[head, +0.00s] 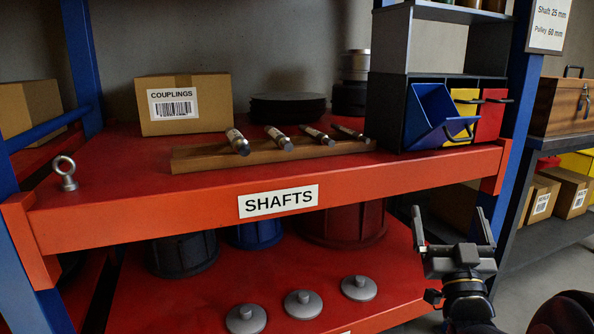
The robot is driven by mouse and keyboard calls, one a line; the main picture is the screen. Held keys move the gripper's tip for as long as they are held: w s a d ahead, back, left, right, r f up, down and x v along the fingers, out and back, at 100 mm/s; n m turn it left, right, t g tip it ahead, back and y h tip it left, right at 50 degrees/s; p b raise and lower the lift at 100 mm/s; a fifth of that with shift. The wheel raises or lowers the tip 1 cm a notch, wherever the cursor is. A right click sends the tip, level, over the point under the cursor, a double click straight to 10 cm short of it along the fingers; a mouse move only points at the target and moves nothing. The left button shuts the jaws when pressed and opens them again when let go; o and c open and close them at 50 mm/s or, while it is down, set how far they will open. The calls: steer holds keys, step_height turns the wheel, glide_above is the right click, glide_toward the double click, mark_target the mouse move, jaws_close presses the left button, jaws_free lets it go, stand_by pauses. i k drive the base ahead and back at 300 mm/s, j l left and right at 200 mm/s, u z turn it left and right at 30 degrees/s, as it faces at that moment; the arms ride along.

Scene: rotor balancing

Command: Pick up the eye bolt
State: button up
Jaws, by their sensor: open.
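The eye bolt (65,173) is a grey metal ring on a short base. It stands upright at the left front corner of the red upper shelf (120,203), near the blue post. My gripper (452,228) is at the lower right, in front of the shelving and well to the right of the eye bolt. Its two fingers point up and are apart, with nothing between them. It is not touching the shelf or the eye bolt, as far as I can see.
A wooden rack with several shafts (283,138) lies mid-shelf. A COUPLINGS box (183,105) stands behind, and coloured bins (440,115) stand right. Grey knobbed discs (303,303) sit on the lower shelf. Blue posts flank the shelf. Red surface around the eye bolt is clear.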

mark_target(68, 184)
steer(key=k+j, duration=0.15)
steer(key=j, duration=0.25)
steer(key=k+j, duration=0.15)
steer(key=j, duration=0.25)
steer(key=k+j, duration=0.1)
steer(key=j, duration=0.25)
steer(key=k+j+z, duration=0.1)
steer(key=j, duration=0.3)
steer(key=k+j+z, duration=0.1)
steer(key=j, duration=0.25)
steer(key=k+j+z, duration=0.1)
steer(key=k+j, duration=0.2)
steer(key=k+j+z, duration=0.4)
steer(key=j+z, duration=0.3)
steer(key=z, duration=0.2)
